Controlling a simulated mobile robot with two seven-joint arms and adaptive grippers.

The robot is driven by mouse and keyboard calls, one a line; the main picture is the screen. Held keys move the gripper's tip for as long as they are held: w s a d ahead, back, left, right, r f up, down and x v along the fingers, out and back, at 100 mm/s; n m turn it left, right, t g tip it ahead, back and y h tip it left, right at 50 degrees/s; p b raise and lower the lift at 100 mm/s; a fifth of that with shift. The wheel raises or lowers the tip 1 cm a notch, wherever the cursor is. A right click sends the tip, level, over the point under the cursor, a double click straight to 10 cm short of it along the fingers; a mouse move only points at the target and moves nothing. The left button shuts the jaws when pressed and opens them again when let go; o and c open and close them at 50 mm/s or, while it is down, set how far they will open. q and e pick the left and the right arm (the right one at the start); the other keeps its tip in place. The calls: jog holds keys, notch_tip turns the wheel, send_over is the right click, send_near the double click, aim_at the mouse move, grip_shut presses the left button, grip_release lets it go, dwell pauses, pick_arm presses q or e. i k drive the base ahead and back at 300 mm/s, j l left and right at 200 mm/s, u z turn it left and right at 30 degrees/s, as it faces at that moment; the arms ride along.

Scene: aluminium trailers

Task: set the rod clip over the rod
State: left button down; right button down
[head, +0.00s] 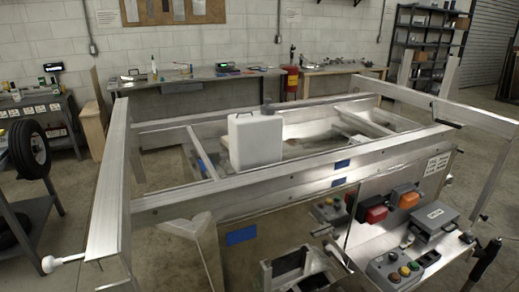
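An aluminium trailer frame (240,187) fills the middle of the head view, with a raised rail on each side. A short pale rod with a round white knob (48,264) sticks out at the lower end of the left rail. I cannot tell whether it is the task's rod. A dark upright handle (487,256) stands at the lower right. I cannot make out a rod clip anywhere. Neither of my grippers shows in this view.
A white jug (255,138) stands inside the frame. A control box with coloured buttons (397,268) and red and orange lamps (372,209) sit at the front right. A rack with tyres (30,150) is at left. Workbenches (195,80) line the back wall.

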aim_at(225, 164)
jog(key=i+l, duration=0.1)
jog(key=l, duration=0.3)
jog(key=l+z, duration=0.1)
jog(key=l, duration=0.35)
jog(key=i+l, duration=0.15)
jog(key=l, duration=0.25)
jog(key=i+l, duration=0.1)
jog(key=l, duration=0.3)
jog(key=z, duration=0.05)
